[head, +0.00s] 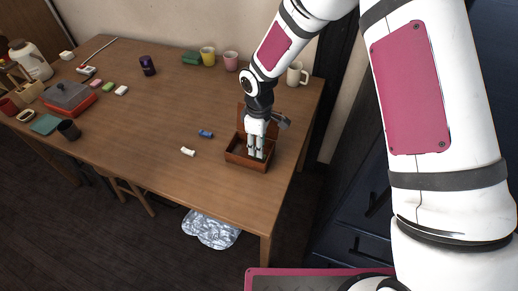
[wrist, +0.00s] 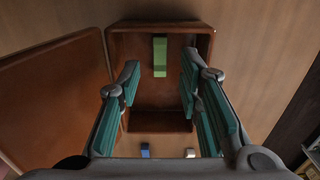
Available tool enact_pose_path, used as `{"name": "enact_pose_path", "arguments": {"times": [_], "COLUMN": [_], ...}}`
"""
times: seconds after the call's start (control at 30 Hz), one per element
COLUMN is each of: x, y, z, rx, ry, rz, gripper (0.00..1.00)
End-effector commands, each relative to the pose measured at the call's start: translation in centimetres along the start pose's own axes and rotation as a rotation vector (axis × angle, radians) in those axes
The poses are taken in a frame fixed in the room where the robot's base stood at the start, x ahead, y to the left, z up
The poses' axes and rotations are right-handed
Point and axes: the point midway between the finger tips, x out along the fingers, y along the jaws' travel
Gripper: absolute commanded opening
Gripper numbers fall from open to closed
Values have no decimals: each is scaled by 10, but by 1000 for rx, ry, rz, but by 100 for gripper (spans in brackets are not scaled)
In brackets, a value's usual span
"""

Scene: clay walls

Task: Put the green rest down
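The green rest (wrist: 160,56) is a small green block inside a wooden box (wrist: 206,46), close to one end wall. I cannot tell whether it lies flat or leans on that wall. In the head view the box (head: 240,160) stands near the table's right end, its lid open. My gripper (wrist: 160,88) is open, its teal-padded fingers wide apart with nothing between them, and the green rest shows beyond the gap. In the head view my gripper (head: 256,156) reaches down into the box, and the rest is mostly hidden there.
The open lid (wrist: 50,85) stands beside my gripper. A blue block (head: 206,133) and a white block (head: 188,151) lie left of the box on the wooden table (head: 150,120). A white mug (head: 296,75) and two cups stand behind. The table's middle is clear.

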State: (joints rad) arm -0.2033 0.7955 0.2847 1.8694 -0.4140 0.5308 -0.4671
Motion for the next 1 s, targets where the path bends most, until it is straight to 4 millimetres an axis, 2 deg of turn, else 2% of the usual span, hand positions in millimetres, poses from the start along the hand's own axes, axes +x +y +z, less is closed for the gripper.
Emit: {"name": "enact_pose_path", "arguments": {"times": [0.03, 0.1, 0.3, 1.0], "x": [-12, -22, -37, -38], "y": [-1, -1, 0, 0], "z": [0, 1, 0, 0], "rx": [1, 0, 1, 0], "ry": [1, 1, 0, -1], "rz": [1, 1, -1, -1], "gripper": [33, 33, 33, 33]}}
